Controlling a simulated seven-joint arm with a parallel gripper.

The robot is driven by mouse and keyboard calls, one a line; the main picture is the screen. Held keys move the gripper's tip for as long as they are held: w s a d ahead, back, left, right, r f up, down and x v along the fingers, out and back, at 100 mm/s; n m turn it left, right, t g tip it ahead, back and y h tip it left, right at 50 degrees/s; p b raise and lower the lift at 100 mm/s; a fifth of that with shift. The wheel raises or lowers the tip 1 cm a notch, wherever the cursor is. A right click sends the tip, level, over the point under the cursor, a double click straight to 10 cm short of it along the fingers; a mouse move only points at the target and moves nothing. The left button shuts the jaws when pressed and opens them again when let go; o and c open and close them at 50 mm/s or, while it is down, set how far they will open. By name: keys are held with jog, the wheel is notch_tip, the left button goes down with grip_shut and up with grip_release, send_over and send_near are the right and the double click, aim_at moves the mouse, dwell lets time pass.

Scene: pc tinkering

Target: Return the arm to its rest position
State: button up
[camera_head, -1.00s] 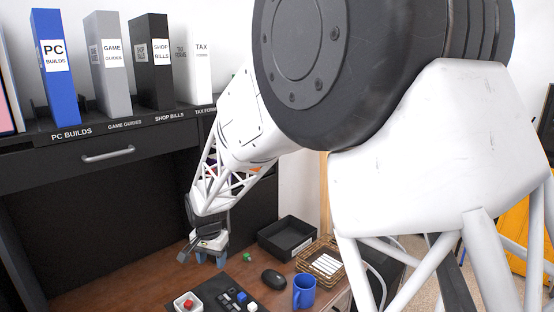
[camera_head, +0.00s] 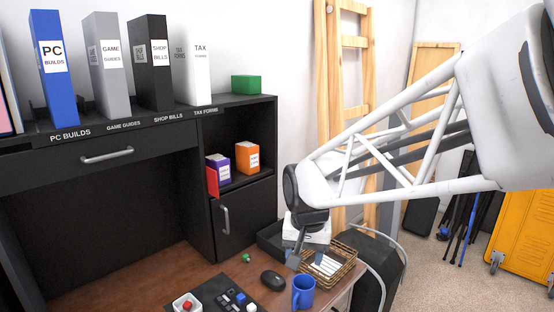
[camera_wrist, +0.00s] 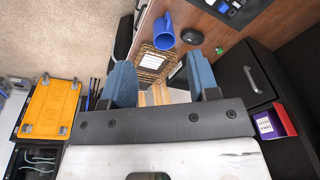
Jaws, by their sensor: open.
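My gripper (camera_head: 300,247) hangs above the right end of the desk, near the wicker basket and the black tray, partly covering them in the head view. In the wrist view my gripper (camera_wrist: 162,84) shows two blue fingers spread apart with nothing between them. The wicker basket (camera_wrist: 150,64) lies beyond the fingers, below my gripper, and I see no contact. My arm reaches in from the right of the head view.
The desk (camera_head: 150,275) holds a blue mug (camera_head: 303,292), a black mouse (camera_head: 272,280), a black tray (camera_head: 268,238), the basket (camera_head: 343,262) and a small green cube (camera_head: 246,258). A shelf with binders (camera_head: 152,62) stands left. A yellow cabinet (camera_head: 527,230) stands right.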

jog(key=s+d, duration=0.6)
jog(key=s, duration=0.4)
jog(key=s+d+r+n+t, duration=0.1)
jog(key=s+d, duration=0.5)
jog(key=s, duration=0.3)
jog(key=shift+s+d+h, duration=0.3)
jog(key=shift+s, duration=0.1)
